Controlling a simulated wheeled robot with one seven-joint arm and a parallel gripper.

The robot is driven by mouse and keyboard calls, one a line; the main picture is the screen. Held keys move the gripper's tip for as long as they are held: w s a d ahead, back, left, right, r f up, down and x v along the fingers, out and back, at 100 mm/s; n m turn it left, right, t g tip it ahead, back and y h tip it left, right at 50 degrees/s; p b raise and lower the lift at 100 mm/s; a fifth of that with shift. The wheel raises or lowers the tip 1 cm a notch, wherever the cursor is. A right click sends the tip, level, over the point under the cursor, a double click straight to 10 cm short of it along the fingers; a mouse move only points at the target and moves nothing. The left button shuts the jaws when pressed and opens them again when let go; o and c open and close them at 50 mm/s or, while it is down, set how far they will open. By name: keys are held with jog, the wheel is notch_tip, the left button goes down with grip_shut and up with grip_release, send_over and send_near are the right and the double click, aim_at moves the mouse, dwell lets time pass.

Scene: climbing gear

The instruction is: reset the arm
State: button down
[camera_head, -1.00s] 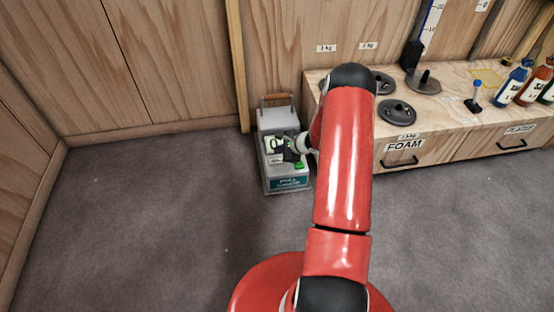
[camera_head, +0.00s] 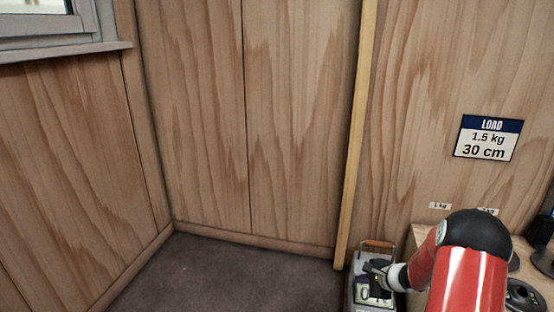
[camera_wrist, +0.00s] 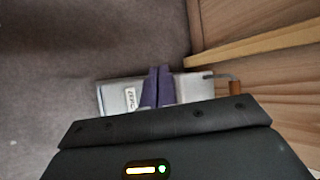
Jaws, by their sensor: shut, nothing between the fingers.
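My red arm (camera_head: 468,280) comes up from the lower right in the head view and bends at a black joint. My gripper (camera_head: 375,270) is a small dark shape over the grey box (camera_head: 358,303). In the wrist view the two purple-lit fingers (camera_wrist: 157,86) are together with nothing held between them. They overlap the grey box (camera_wrist: 192,88) in that view; I cannot tell whether they touch it. The box has an orange-brown handle (camera_head: 378,244) and a display, partly hidden by my gripper.
The wooden bench (camera_head: 432,238) with dark weights (camera_head: 524,296) stands at the right. Wooden walls (camera_head: 250,120) meet in a corner behind open grey floor (camera_head: 220,275). A load sign (camera_head: 487,138) hangs on the wall, and a window (camera_head: 60,28) shows upper left.

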jog(key=s+a+r+n+g+p, duration=0.1)
jog(key=s+a+r+n, duration=0.35)
jog(key=r, duration=0.45)
jog(key=s+a+r+n+g+p, duration=0.1)
jog(key=s+a+r+n, duration=0.2)
jog(key=s+a+r, duration=0.35)
jog(key=s+a+r+n+g+p, duration=0.1)
jog(key=s+a+r+n, duration=0.25)
jog(key=r, duration=0.75)
jog(key=s+r+n+h+p, duration=0.1)
jog(key=s+r+n+h, duration=0.1)
jog(key=s, duration=0.8)
jog(key=s+r+n+h+p, duration=0.2)
jog(key=s+r+n, duration=0.3)
jog(key=s, duration=0.5)
notch_tip(320, 180, up, 2)
jog(key=shift+d+r+t+h, duration=0.15)
jog(key=shift+d+t+h, duration=0.1)
jog(key=shift+t+h, duration=0.2)
